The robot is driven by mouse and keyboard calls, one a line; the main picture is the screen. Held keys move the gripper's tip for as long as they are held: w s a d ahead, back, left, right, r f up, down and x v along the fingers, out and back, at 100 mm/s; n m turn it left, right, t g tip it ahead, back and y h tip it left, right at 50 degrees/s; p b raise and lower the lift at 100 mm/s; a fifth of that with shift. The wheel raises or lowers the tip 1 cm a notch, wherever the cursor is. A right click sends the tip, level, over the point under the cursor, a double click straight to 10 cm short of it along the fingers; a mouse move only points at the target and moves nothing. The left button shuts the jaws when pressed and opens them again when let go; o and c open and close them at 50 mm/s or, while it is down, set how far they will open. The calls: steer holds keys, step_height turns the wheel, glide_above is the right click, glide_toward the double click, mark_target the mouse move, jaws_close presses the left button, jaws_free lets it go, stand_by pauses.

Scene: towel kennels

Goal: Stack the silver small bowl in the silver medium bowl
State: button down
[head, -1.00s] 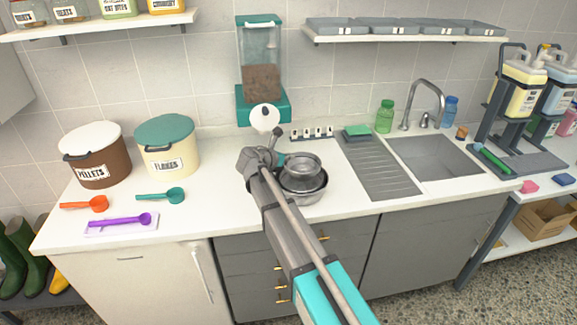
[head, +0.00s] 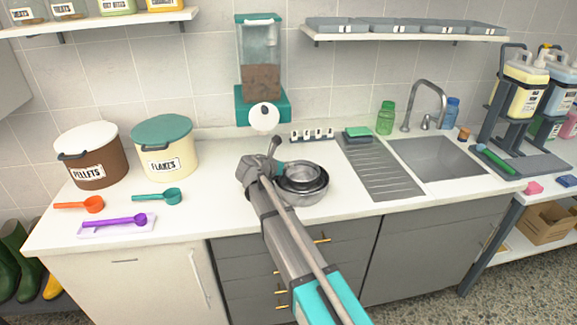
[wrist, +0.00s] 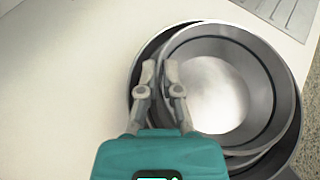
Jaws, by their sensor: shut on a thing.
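The silver small bowl (head: 304,173) sits low inside wider silver bowlware on the counter. In the wrist view the small bowl (wrist: 215,90) is nearest, its bright floor facing up. My gripper (wrist: 160,78) is shut on its left rim. Around it shows the silver medium bowl (head: 311,198), whose rim also shows in the wrist view (wrist: 289,140). Several nested rims show there, so a further bowl may lie beneath. I cannot tell whether the small bowl touches the one below. In the head view my arm hides the bowls' left side.
The drying rack (head: 380,165) and sink (head: 440,160) are right of the bowls. The food dispenser (head: 262,75) stands behind. Two tubs, pellets (head: 92,160) and flakes (head: 166,152), and coloured scoops (head: 115,221) are on the left. The counter between scoops and bowls is clear.

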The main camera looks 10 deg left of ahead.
steer(key=shift+s+f+b, duration=0.1)
steer(key=shift+f+b, duration=0.35)
steer(key=shift+f, duration=0.05)
steer(key=c, duration=0.8)
jaws_free()
steer(key=shift+s, duration=0.1)
steer(key=shift+d, duration=0.1)
steer(key=shift+r, duration=0.1)
steer(key=shift+r+p, duration=0.35)
steer(key=shift+p, duration=0.25)
steer(key=shift+a+r, duration=0.2)
steer(key=shift+r, duration=0.1)
steer(key=p+v, duration=0.4)
steer(key=v, duration=0.7)
steer(key=shift+s+a+p, duration=0.2)
steer(key=shift+a+p, duration=0.05)
steer(key=shift+p, duration=0.1)
steer(key=shift+d, duration=0.1)
